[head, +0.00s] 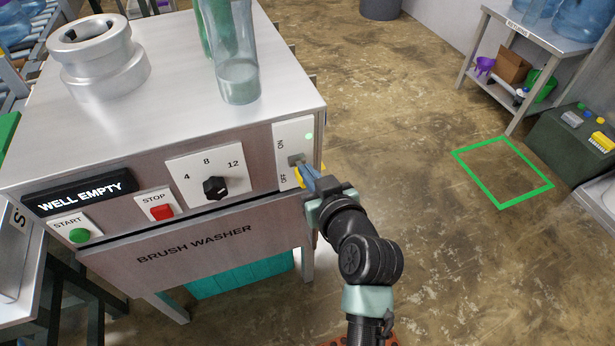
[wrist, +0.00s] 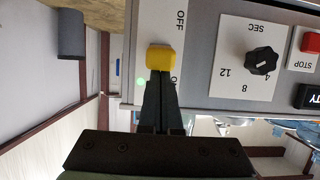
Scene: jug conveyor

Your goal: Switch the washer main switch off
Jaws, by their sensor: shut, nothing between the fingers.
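The washer main switch has a white plate (head: 283,138) at the right end of the brush washer's front panel, with ON above and OFF below. A small green lamp (head: 309,136) glows beside ON. The yellow switch lever shows in the wrist view (wrist: 161,58), which is upside down, between the OFF and ON marks. In the head view the lever is mostly hidden behind my fingers. My gripper (head: 300,165) is shut and empty. Its fingertips are at the lever on its ON side, touching or nearly so; the lever's exact tilt is unclear.
The brush washer (head: 195,243) also carries a dial (head: 215,188), a red STOP button (head: 162,212), a green START button (head: 79,236) and a "WELL EMPTY" display (head: 80,192). A clear jug-like vessel (head: 238,82) stands on top. Open floor lies to the right, with a green marked square (head: 502,172).

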